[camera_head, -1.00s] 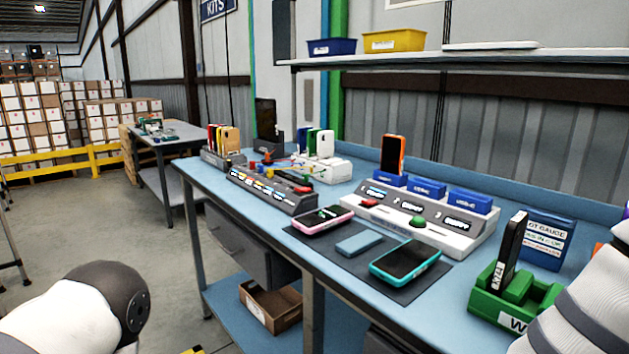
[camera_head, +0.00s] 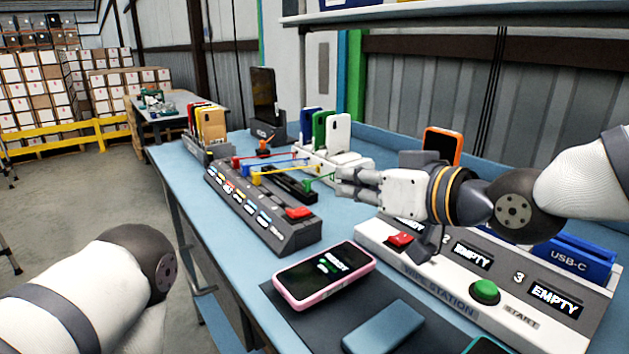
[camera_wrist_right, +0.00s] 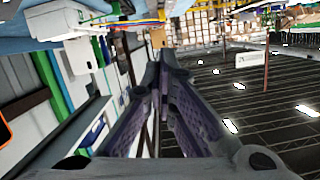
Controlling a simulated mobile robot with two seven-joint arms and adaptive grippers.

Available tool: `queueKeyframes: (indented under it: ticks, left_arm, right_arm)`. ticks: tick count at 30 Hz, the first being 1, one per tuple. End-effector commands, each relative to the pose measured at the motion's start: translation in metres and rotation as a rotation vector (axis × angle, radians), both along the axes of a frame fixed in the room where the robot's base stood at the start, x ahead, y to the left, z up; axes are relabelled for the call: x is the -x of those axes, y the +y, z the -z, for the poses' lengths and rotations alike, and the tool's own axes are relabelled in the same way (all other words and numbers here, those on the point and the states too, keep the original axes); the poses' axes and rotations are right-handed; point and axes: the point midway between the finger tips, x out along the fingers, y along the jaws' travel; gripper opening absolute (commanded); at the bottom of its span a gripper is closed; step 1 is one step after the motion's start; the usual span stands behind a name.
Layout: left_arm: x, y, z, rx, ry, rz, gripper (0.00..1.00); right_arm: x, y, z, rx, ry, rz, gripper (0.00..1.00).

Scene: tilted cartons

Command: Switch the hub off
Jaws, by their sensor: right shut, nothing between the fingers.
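The dark grey hub (camera_head: 252,207) lies on the blue bench in the head view, with a row of lit labels and a red switch (camera_head: 299,213) at its near right end. Whether the switch is on or off is too small to tell. My right gripper (camera_head: 347,185) is shut and empty. It is above the bench, to the right of the hub and apart from it in the picture. In the right wrist view its fingers (camera_wrist_right: 160,78) meet with nothing between them. My left arm shows at lower left; its gripper is out of view.
A white wipe station (camera_head: 420,262) with a red switch (camera_head: 400,240) and green button (camera_head: 485,291) stands below my right arm. A pink phone (camera_head: 324,274) and blue block (camera_head: 383,327) lie on a dark mat. Coloured cables (camera_head: 275,168) run behind the hub.

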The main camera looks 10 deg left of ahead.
Motion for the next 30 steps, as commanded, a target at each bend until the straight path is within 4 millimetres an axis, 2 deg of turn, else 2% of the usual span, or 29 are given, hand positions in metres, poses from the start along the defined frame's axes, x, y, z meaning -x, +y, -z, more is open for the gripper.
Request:
queueKeyframes:
  ticks: [10,13,26,30]
  left_arm:
    - [0.001,0.0,0.0,0.0,0.004,0.0,0.4]
    - [0.003,0.0,0.002,0.0,0.01,0.0,0.4]
    - [0.02,0.0,0.018,0.0,0.071,0.001,0.4]
    - [0.017,0.0,0.015,0.0,0.06,0.0,0.4]
  right_arm:
    - [0.0,0.001,0.0,0.001,0.001,0.0,0.0]
    - [-0.006,0.006,0.004,0.002,0.002,-0.001,0.0]
    - [-0.064,0.071,0.029,0.001,0.006,-0.001,0.0]
    - [-0.062,0.075,0.046,0.001,0.003,-0.001,0.0]
